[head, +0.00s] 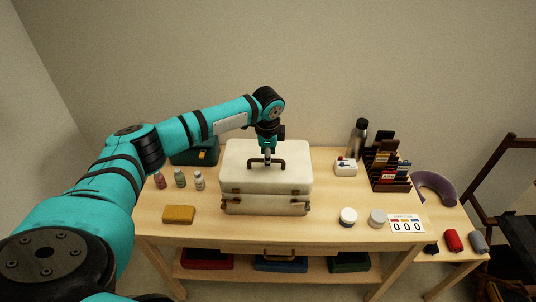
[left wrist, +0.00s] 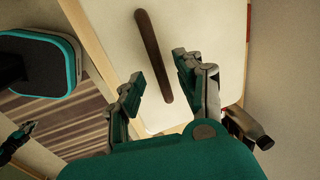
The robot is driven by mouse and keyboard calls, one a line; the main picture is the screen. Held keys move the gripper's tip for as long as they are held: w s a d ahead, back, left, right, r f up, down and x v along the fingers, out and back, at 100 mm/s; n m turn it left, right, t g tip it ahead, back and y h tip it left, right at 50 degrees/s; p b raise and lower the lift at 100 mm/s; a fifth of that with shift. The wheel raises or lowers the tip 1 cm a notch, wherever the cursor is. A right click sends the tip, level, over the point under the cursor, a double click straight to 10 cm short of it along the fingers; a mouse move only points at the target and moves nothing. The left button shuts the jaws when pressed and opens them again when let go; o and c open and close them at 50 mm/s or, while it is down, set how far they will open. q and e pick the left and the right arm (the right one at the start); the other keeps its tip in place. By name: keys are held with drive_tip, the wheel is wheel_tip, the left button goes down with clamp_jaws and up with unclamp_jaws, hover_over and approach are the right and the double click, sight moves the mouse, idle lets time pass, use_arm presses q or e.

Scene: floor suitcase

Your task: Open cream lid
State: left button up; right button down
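The cream suitcase (head: 265,180) stands on the table with its cream lid (head: 240,155) down on the base. Brown latches show on its front. A brown handle (head: 281,165) lies on top of the lid, and it also shows in the left wrist view (left wrist: 151,50). My left gripper (head: 267,159) is over the lid at the handle. In the left wrist view its two fingers (left wrist: 158,78) are apart, with the handle's end between them; I cannot tell whether they touch it. What looks like my right gripper (left wrist: 24,134) shows small at the left edge there.
Three small bottles (head: 180,179) and a yellow block (head: 179,214) are left of the suitcase. Two round jars (head: 348,216), a number card (head: 406,224), a dark rack (head: 388,168) and a tall flask (head: 357,138) are on the right. A dark case (head: 195,153) is behind left.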

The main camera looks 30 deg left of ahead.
use_arm(q)
drive_tip(key=shift+f, duration=0.4)
drive_tip(key=shift+c, duration=0.2)
clamp_jaws()
drive_tip(key=shift+w, duration=0.1)
